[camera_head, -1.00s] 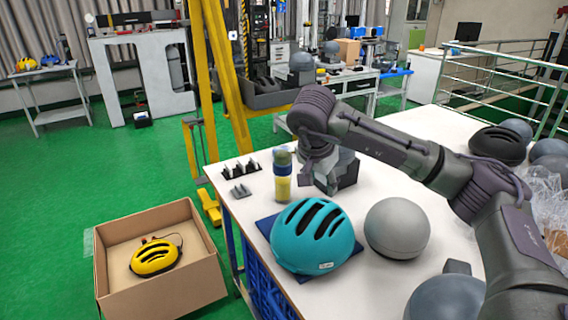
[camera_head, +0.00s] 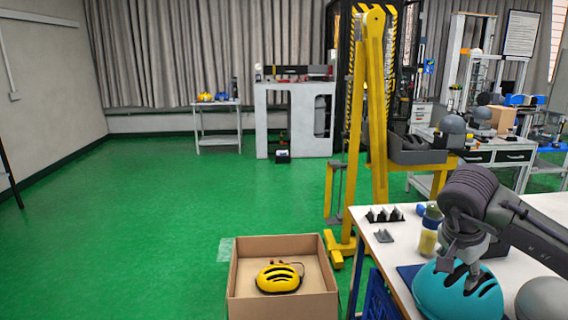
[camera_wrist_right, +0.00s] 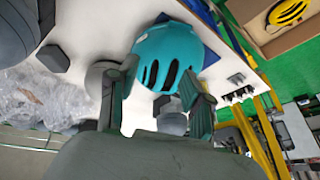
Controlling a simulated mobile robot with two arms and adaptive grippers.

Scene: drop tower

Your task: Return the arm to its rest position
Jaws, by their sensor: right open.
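My right arm comes in from the right in the head view. Its gripper (camera_head: 460,266) points down in front of the teal helmet (camera_head: 438,298). In the right wrist view, the two fingers of this gripper (camera_wrist_right: 158,85) stand apart with the teal helmet (camera_wrist_right: 160,48) beyond them. Nothing is held between them. The helmet rests on a blue mat on the white table (camera_head: 385,240). My left gripper is not in view.
A bottle with yellow contents (camera_head: 428,240) and small dark stands (camera_head: 384,214) are on the table. A grey headform (camera_head: 543,300) is at right. A cardboard box (camera_head: 233,290) with a yellow helmet (camera_head: 278,279) stands on the open green floor.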

